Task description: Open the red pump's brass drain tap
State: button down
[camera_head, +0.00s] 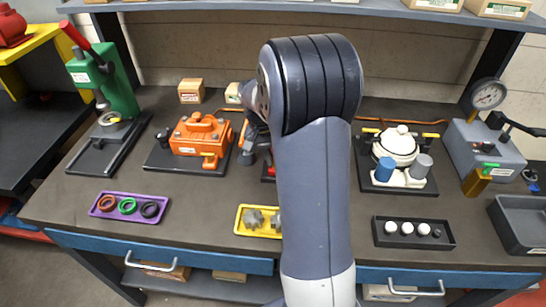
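My arm stands across the middle of the view and hides most of what is behind it. Only a small red part on a dark base (268,173) shows at the arm's left edge, low between the orange and white units. I cannot tell whether it belongs to the red pump. No brass drain tap can be made out there. My gripper (247,155) is partly visible left of the arm, close to the orange unit's right side and near the red part. Its fingertips are too small and covered to show whether they are open.
An orange unit (200,136) stands left and a white unit (397,146) right. A green press (105,80) and a grey gauge box (484,150) flank them. In front are a purple tray (118,216), a yellow tray (241,230) and a black tray (378,240).

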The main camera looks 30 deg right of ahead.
dwell(0.3)
jog(key=c, duration=1.7)
grip_release()
jog(key=shift+c, duration=0.2)
notch_tip(320, 180, up, 11)
jog(key=w+a, duration=0.1)
jog(key=shift+a+f, duration=0.2)
jog(key=shift+a, duration=0.15)
jog(key=shift+w, duration=0.1)
jog(key=f, duration=0.3)
jog(key=d+f, duration=0.1)
jog(key=f, duration=0.3)
jog(key=s+f, duration=0.1)
jog(key=f, duration=0.2)
jog(key=shift+s+d+f, duration=0.1)
jog(key=shift+d+f, duration=0.1)
jog(key=shift+d, duration=0.15)
jog(key=shift+f, duration=0.1)
